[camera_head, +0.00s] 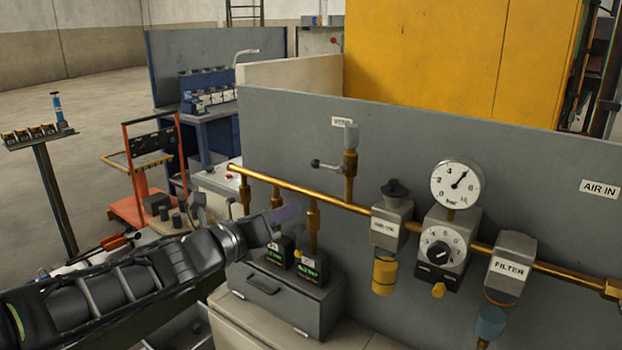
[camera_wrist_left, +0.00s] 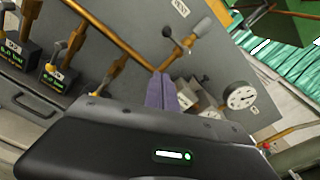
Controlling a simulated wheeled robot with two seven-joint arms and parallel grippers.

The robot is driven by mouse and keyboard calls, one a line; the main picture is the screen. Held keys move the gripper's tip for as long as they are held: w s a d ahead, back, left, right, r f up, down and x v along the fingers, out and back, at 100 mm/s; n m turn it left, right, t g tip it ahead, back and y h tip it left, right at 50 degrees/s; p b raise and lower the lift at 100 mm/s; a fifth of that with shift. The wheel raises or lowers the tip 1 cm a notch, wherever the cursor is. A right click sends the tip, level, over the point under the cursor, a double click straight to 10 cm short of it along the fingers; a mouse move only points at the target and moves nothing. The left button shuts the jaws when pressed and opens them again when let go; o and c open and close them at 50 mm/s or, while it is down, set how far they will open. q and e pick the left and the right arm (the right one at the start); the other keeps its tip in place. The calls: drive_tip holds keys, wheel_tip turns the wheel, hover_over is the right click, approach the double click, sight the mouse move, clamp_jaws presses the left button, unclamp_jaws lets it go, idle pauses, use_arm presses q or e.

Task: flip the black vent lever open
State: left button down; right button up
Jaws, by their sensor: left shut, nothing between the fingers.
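The black vent lever (camera_head: 327,165) sticks out to the left from the brass vent pipe (camera_head: 350,176), under the VENT label (camera_head: 341,122). It lies roughly level, with a dark ball at its end. In the left wrist view the lever (camera_wrist_left: 173,35) shows above my fingertips, with its round knob clear of them. My left gripper (camera_head: 287,213) is shut and empty, its purple fingers below and left of the lever, apart from it. The shut fingers also show in the left wrist view (camera_wrist_left: 161,90). My right gripper is not in view.
A brass manifold pipe (camera_head: 300,191) runs along the grey panel (camera_head: 280,120). A pressure gauge (camera_head: 457,184), regulator (camera_head: 442,245) and filter (camera_head: 511,262) stand to the right. Space in front of the lever looks clear.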

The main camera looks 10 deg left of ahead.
sight(326, 167)
use_arm(q)
drive_tip(key=w+d+r+p, duration=0.2)
drive_tip(key=w+p, duration=0.3)
drive_tip(key=w, duration=0.4)
drive_tip(key=shift+w+r, duration=0.35)
drive_tip(key=shift+r, duration=0.05)
